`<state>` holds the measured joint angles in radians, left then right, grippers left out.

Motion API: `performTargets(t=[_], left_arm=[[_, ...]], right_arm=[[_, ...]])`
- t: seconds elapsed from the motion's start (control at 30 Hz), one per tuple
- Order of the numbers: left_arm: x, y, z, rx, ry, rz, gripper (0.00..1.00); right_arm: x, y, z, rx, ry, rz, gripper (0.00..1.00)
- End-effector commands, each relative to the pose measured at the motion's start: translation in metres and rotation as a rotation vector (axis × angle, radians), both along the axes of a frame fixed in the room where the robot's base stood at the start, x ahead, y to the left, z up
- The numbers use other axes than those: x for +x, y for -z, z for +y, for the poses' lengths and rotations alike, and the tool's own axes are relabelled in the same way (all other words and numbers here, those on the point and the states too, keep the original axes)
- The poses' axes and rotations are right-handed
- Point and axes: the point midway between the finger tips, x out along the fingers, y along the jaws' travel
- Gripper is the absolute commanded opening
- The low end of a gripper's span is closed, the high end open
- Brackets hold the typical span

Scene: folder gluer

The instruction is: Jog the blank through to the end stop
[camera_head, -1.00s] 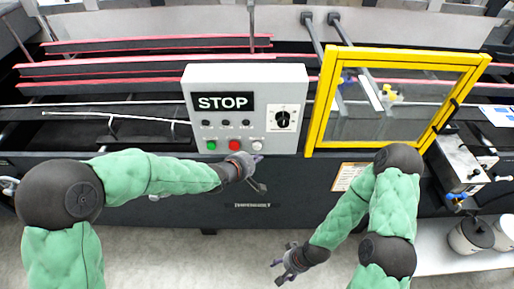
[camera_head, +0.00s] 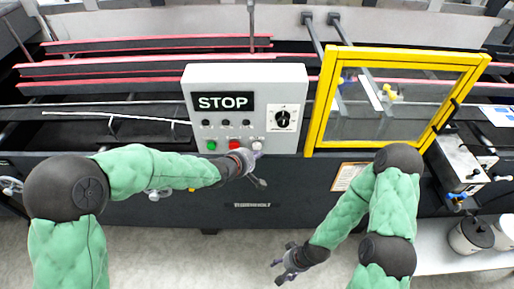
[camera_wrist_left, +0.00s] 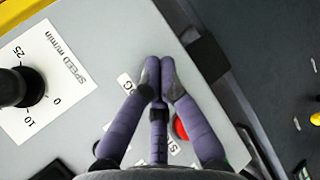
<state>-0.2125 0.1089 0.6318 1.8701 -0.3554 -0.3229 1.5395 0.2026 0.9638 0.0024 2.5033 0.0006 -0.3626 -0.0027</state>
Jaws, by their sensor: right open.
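The grey control box (camera_head: 285,75) with a STOP display (camera_head: 223,102) stands on the machine. My left gripper (camera_head: 257,148) is at its lower right corner, over the white button's place. In the left wrist view its purple fingers (camera_wrist_left: 158,78) are closed together at the tips, beside a partly covered label ending in "OG". They hide the button, so contact cannot be told. The red button (camera_wrist_left: 180,127) is partly behind a finger. My right gripper (camera_head: 283,264) is open and empty, low over the floor. I cannot identify the blank or the end stop.
A yellow-framed guard window (camera_head: 318,105) is right of the box. A green button (camera_head: 211,146) and a black speed knob (camera_head: 283,118) are on the box. A white and blue sheet (camera_head: 497,113) lies at the right edge. Pots (camera_head: 470,236) stand lower right.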

Motion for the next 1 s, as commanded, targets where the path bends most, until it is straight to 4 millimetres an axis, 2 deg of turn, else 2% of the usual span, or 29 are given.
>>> performTargets(t=[0.67,1.0], left_arm=[[0.0004,-0.0001,0.0,0.0,0.0,0.0,0.0],[0.0084,-0.0006,-0.0001,0.0,0.0,0.0,0.0]], right_arm=[[0.0,-0.0003,0.0,0.0,0.0,0.0,0.64],[0.0,-0.0043,-0.0001,0.0,0.0,0.0,0.64]])
